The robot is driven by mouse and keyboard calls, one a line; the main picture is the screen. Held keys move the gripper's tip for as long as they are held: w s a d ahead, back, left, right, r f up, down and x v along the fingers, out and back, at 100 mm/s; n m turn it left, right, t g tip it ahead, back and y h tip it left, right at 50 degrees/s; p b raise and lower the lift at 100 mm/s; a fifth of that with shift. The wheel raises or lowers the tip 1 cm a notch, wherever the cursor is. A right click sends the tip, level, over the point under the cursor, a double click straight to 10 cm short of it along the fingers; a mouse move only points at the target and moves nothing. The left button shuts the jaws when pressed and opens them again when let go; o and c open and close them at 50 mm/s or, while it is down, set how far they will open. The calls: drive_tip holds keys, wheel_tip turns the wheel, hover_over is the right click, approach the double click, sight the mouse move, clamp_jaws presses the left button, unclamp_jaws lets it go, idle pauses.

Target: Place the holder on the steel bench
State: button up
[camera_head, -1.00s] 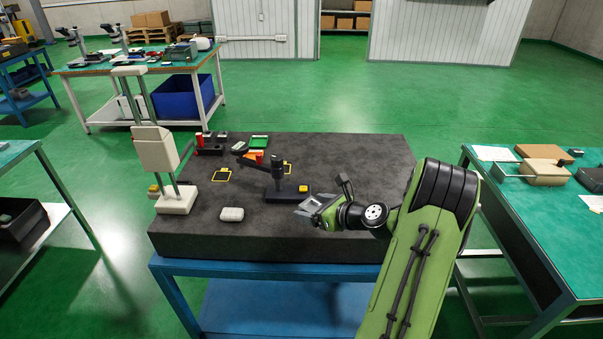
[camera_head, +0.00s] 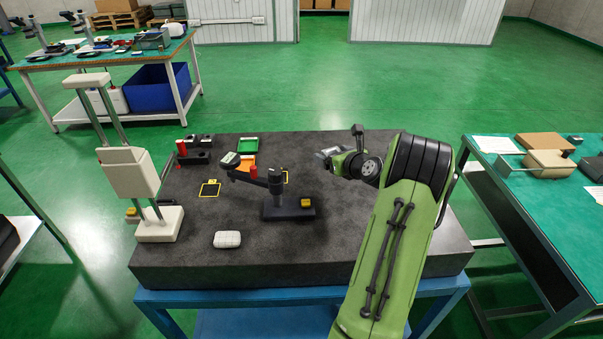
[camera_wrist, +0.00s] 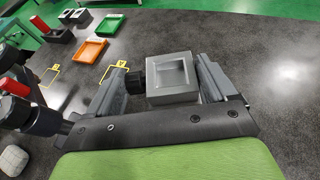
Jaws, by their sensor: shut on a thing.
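The holder (camera_wrist: 172,80) is a grey square block with a square recess in its top and a dark round knob on its left side. My gripper (camera_wrist: 163,82) is shut on it, with a finger on each side. In the head view my gripper (camera_head: 334,157) and the holder (camera_head: 326,153) are over the right part of the dark granite plate (camera_head: 380,235), partly hidden by my arm. The holder appears to be above the plate, but the gap is hard to judge. I cannot tell which bench is the steel one.
A dial gauge stand (camera_head: 278,195) is left of my gripper. A tall cream stand (camera_head: 130,172) is at the plate's left. Green (camera_head: 247,146) and orange (camera_head: 247,162) trays and yellow-outlined spots lie at the back. A green-topped bench (camera_head: 540,220) stands at the right, another bench (camera_head: 125,52) at the back left.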

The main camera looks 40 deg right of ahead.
sight(331, 190)
drive_tip(key=f, duration=0.3)
drive_tip(key=f+b, duration=0.1)
drive_tip(key=f, duration=0.4)
drive_tip(key=shift+s+f, duration=0.3)
drive_tip(key=shift+f, duration=0.1)
drive_tip(key=shift+a+f, duration=0.1)
drive_tip(key=o, duration=1.1)
drive_tip(key=shift+c, duration=0.2)
drive_tip(key=v, duration=1.2)
